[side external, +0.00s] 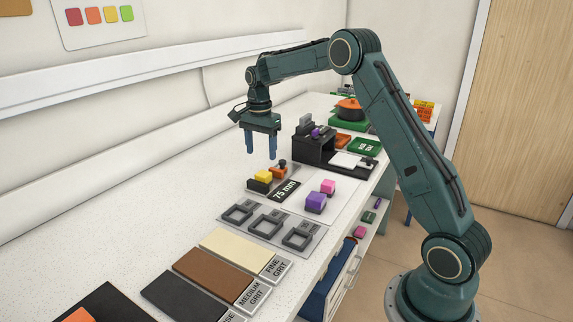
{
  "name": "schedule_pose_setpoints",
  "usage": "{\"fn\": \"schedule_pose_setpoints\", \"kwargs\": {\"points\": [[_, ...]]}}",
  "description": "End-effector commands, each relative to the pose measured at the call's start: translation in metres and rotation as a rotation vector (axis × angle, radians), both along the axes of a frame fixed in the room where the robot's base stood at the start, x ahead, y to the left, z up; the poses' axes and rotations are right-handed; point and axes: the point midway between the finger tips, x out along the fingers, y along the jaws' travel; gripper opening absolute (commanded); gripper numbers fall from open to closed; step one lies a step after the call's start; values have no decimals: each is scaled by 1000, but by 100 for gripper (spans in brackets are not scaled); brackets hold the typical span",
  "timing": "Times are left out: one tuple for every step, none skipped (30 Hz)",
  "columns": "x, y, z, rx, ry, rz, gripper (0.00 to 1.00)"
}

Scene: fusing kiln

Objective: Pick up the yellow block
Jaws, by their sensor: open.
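The yellow block (263,176) is small and sits on the bench, on or just behind a black block (259,187); I cannot tell which. An orange piece (278,174) with a dark knob stands close to its right. My gripper (260,156) points straight down with its two blue fingers apart and nothing between them. In the picture the fingertips are a little above the yellow block; their exact distance from it is not clear.
A plate marked 75 mm (285,191) lies beside the yellow block. A purple block (316,202) and a pink block (328,186) sit on a pale sheet to the right. A black stand (314,150) rises behind. Grey square frames (268,223) lie nearer; bench left is clear.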

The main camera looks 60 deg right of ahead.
Motion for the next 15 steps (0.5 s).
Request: {"fn": "schedule_pose_setpoints", "kwargs": {"points": [[-1,0,-8,1,3,0,62],[-1,0,-13,1,3,0,62],[-1,0,-19,1,3,0,62],[-1,0,-23,1,3,0,62],[-1,0,-27,1,2,0,62],[-1,0,-32,1,3,0,62],[-1,0,-34,1,2,0,62],[0,0,-37,0,1,0,62],[0,0,-40,0,1,0,62],[0,0,-41,0,1,0,62],[0,0,-42,0,1,0,62],[0,0,-44,0,0,0,62],[0,0,-44,0,0,0,62],[0,0,-44,0,0,0,62],[0,0,-45,0,-1,0,62]]}}
